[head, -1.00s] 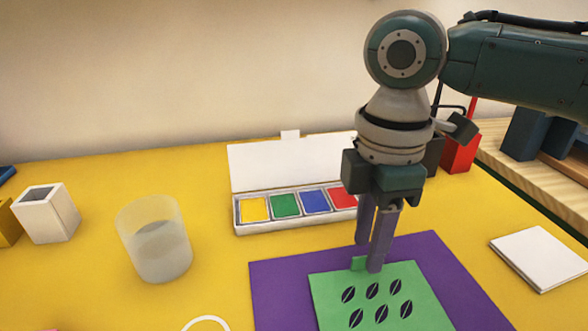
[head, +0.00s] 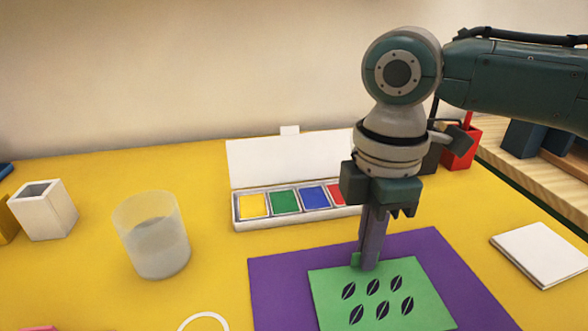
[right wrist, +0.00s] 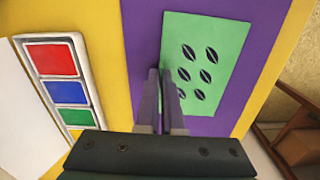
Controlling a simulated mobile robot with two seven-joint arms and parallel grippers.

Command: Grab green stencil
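The green stencil (head: 378,318) lies flat on the purple mat (head: 275,299), with several dark leaf-shaped cutouts. A small green tab (head: 356,259) stands up at its far edge. My right gripper (head: 367,264) points down at that tab, its fingers closed together on it; they partly hide the tab. In the right wrist view, the fingers (right wrist: 160,78) are close together beside the edge of the stencil (right wrist: 222,50). My left gripper is not in view.
An open inkpad box (head: 290,222) with colored pads stands behind the mat. A translucent cup (head: 155,245) and a white square holder (head: 43,212) are at left. A white square pad (head: 538,254) lies at right. A red holder (head: 462,150) is behind my arm.

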